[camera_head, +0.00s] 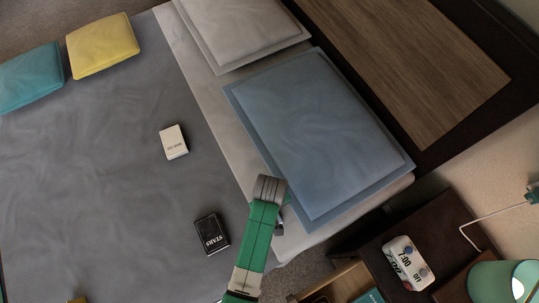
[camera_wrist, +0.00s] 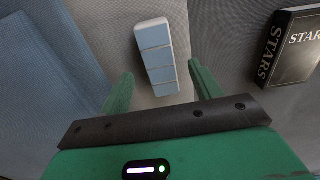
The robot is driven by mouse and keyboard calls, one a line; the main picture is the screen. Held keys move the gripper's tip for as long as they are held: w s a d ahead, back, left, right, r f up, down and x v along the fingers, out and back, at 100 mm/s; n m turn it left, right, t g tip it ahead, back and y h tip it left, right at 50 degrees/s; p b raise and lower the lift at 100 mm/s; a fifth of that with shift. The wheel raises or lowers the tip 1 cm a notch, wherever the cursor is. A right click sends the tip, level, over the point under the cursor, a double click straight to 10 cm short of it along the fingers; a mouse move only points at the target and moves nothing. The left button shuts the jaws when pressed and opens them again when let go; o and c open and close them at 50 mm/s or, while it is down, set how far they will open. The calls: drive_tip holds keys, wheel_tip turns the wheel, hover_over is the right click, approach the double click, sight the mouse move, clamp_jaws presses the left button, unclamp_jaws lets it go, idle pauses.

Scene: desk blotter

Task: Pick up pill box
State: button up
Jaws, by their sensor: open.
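The pill box (camera_wrist: 157,48) is a narrow white case with a row of pale blue lids. In the wrist view it lies on the light grey bed cover, with its near end between the two green fingers. My gripper (camera_wrist: 161,70) is open, with a finger on each side of that end and visible gaps between. I cannot tell how high the fingers are above the cover. In the head view my arm reaches over the bed edge beside the blue pillow, and the pill box and fingers are not clearly visible there.
A black STARS book (camera_wrist: 292,47) lies right of the gripper; it also shows in the head view (camera_head: 212,234). A blue pillow (camera_head: 315,130) is on the other side. A white box (camera_head: 173,142) lies farther off.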

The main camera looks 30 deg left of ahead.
wheel_tip(320, 180, down, 3)
drive_tip(key=shift+r+b, duration=0.1)
drive_tip(key=shift+b, duration=0.2)
drive_tip(key=c, duration=1.1)
drive_tip(key=shift+r, duration=0.1)
